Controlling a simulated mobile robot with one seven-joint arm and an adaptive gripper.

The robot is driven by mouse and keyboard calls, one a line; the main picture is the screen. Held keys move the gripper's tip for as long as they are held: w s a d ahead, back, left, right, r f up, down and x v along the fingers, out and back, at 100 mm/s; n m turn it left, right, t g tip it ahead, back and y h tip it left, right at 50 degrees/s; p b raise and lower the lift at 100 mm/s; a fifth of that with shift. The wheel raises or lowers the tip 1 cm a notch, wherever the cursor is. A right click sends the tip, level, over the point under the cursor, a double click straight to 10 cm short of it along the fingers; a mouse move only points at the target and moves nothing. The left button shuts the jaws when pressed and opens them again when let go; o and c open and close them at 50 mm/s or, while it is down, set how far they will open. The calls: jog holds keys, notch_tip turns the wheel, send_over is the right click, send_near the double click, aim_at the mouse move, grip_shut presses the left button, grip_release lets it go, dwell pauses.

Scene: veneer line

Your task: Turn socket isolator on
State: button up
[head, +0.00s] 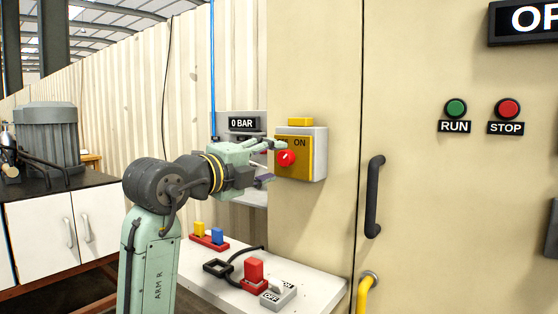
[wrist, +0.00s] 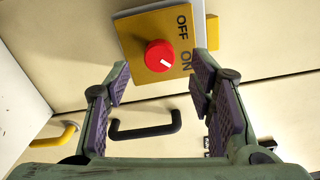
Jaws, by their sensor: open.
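A rotary isolator with a red knob (head: 286,158) on a yellow plate (head: 294,171) sits on a grey box on the cream cabinet. In the wrist view the knob (wrist: 160,56) shows a white mark pointing lower right, toward the ON label rather than OFF. My gripper (head: 268,162) is open and empty in front of the plate. In the wrist view its fingertips (wrist: 163,72) lie on either side of the knob's line; I cannot tell whether they touch it. A small grey ON/OFF switch (head: 279,293) sits on the white bench, beside a red plug.
The white bench (head: 325,283) also bears a red socket strip (head: 208,242) with yellow and blue plugs. A black door handle (head: 373,197) stands out right of the isolator. RUN (head: 455,109) and STOP (head: 507,109) buttons are further right. A 0 BAR sign (head: 243,123) is behind my gripper.

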jog(key=v, duration=0.7)
jog(key=shift+s, duration=0.15)
jog(key=shift+a, duration=0.2)
